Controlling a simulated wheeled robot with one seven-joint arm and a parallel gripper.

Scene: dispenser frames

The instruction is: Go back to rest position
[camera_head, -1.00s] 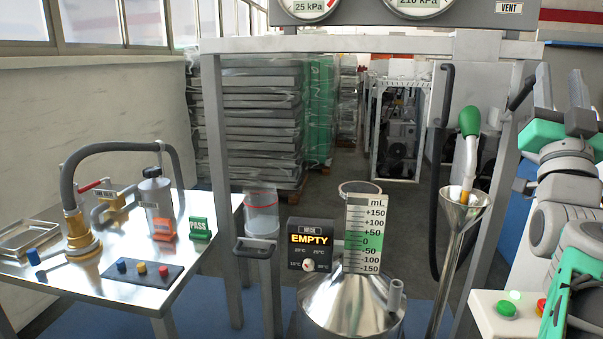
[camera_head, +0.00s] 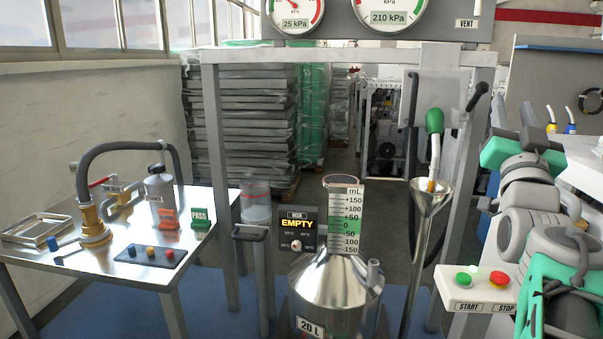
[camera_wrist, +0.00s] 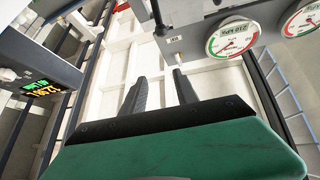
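My arm (camera_head: 540,215), grey with green covers, is folded at the right of the head view. My gripper (camera_wrist: 160,75) shows in the wrist view with its two dark fingers apart and nothing between them. The fingers point up toward a pale wall or ceiling area with beams, clear of the gauges. In the head view I cannot make out the fingertips.
The steel vessel (camera_head: 335,283) stands inside the grey frame (camera_head: 213,150), beside a display reading EMPTY (camera_head: 298,224). A steel table (camera_head: 105,270) is at left. A funnel (camera_head: 431,192) and START/STOP box (camera_head: 478,291) are at right. Blue floor shows between.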

